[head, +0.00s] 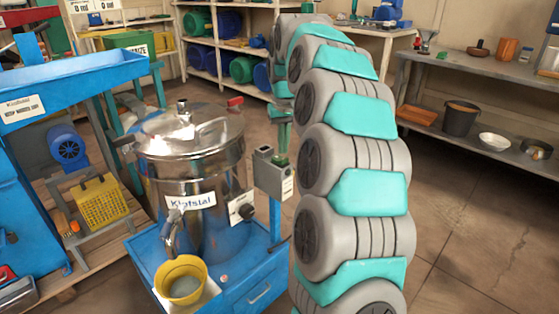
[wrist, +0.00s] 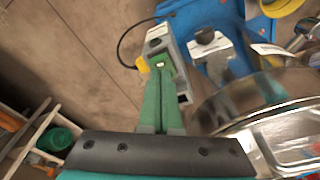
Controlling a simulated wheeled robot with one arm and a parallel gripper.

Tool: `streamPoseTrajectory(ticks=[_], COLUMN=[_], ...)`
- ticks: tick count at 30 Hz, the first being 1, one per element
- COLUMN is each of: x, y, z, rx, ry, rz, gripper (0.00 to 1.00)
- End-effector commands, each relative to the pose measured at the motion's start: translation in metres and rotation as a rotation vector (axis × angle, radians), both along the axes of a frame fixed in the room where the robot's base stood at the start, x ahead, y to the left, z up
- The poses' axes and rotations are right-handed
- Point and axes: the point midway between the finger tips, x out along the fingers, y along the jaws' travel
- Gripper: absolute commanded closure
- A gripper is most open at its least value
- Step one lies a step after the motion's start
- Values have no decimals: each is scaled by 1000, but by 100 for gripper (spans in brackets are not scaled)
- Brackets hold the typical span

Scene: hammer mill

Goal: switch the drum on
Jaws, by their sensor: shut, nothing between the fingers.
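The steel drum (head: 190,150) stands on a blue base, with its domed lid on; part of it shows at lower right in the wrist view (wrist: 265,110). A grey switch box (head: 266,174) stands on a post at the drum's right. In the wrist view the box (wrist: 157,38) lies just beyond my fingertips, with a yellow part (wrist: 142,64) beside them. My gripper (head: 281,160) is shut and empty, its green fingers (wrist: 164,72) together and reaching the box face. Whether they touch it, I cannot tell. The fingers hide part of the face.
A yellow bucket (head: 181,280) sits at the drum's front. A blue machine (head: 30,160) stands at left. A bench with a dark bucket (head: 461,118) and bowls is at right. The floor at right is clear.

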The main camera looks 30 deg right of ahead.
Motion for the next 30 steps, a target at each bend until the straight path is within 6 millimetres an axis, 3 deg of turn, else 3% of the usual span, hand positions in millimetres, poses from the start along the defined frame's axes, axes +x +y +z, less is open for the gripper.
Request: streamPoseTrajectory(ticks=[30], x=[0], y=[0], z=[-6], rx=[0], ry=[0], rz=[0], gripper=[100])
